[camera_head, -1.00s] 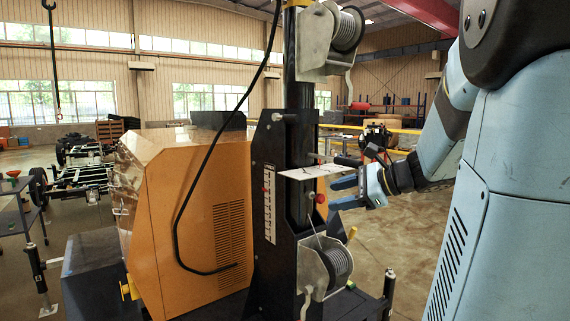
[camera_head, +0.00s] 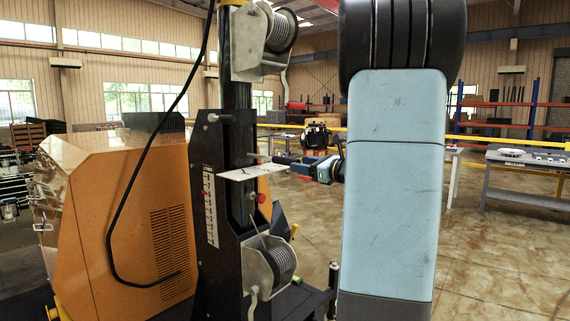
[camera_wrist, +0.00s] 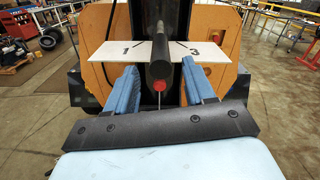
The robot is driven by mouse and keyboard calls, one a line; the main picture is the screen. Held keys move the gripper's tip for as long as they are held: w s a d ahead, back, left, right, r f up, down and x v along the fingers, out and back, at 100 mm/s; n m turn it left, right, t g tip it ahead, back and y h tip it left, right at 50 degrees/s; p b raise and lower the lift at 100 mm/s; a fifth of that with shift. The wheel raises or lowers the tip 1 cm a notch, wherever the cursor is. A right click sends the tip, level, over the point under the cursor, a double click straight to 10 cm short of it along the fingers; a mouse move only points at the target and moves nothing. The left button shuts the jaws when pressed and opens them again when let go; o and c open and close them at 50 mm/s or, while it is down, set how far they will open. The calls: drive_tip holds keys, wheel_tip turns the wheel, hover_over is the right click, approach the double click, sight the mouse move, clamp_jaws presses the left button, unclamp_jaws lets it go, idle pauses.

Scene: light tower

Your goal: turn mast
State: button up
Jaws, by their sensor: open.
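The black mast (camera_head: 236,110) of the light tower stands upright in the head view, rising out of a black base frame. A white plate (camera_head: 252,172) with marks juts out at its middle; the wrist view shows numbers 1 and 3 on the plate (camera_wrist: 110,52). A dark round bar (camera_wrist: 159,62) sticks out over the plate toward the wrist camera, with a red knob (camera_wrist: 159,86) below it. My gripper (camera_wrist: 161,88) is open, its blue fingers on either side of the bar's near end in that view. I cannot tell whether they touch it. In the head view my gripper (camera_head: 292,162) is beside the plate.
An orange generator housing (camera_head: 120,215) stands left of the mast, with a black cable hanging over it. Two cable winches, upper (camera_head: 270,38) and lower (camera_head: 270,268), are on the mast. A workbench (camera_head: 530,165) stands at the right. The floor between is open.

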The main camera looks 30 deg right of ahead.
sight(288, 162)
drive_tip(key=x, duration=0.6)
drive_tip(key=shift+w+a, duration=0.1)
drive_tip(key=shift+w, duration=0.3)
clamp_jaws()
